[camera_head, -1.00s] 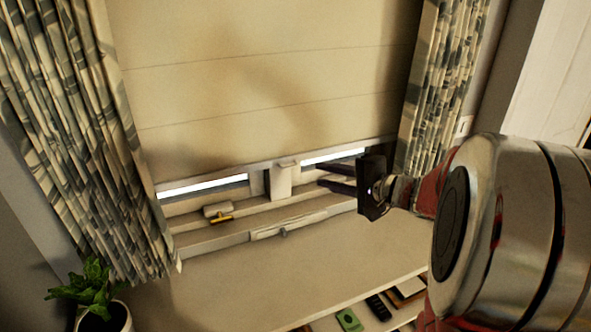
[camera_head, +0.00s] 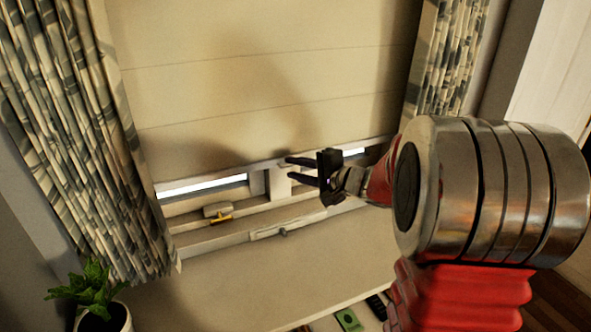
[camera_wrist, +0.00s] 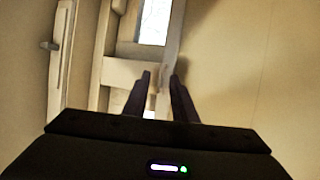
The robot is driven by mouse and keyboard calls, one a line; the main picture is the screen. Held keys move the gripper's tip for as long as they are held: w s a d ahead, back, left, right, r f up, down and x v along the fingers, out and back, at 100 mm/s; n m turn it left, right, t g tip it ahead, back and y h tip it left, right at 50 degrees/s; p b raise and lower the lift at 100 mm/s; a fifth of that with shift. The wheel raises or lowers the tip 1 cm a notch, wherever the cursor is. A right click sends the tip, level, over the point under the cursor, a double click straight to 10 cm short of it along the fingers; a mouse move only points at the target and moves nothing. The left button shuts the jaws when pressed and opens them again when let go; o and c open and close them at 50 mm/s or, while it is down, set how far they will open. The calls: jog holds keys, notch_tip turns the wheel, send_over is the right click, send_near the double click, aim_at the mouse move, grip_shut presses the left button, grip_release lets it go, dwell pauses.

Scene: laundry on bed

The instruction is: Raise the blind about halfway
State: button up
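The cream blind (camera_head: 270,90) is lowered almost to the sill, with a narrow bright strip of window below its pale bottom rail (camera_head: 205,177). A small tab at the rail's middle is largely hidden by my fingers in the head view. My gripper (camera_head: 290,169) is open at the middle of the rail, one finger above the other. In the wrist view, the blind (camera_wrist: 235,70) fills the right, and my two fingers (camera_wrist: 160,82) stand apart on either side of the rail's edge and a small pale piece. I cannot tell whether they touch it.
Patterned curtains hang at the left (camera_head: 75,130) and right (camera_head: 440,60). The window frame has a yellow-tipped handle (camera_head: 221,218) and a latch bar (camera_head: 283,232). A potted plant (camera_head: 92,290) stands at lower left.

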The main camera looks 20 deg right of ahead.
jog(key=shift+c, duration=0.3)
grip_shut()
dwell(1.0)
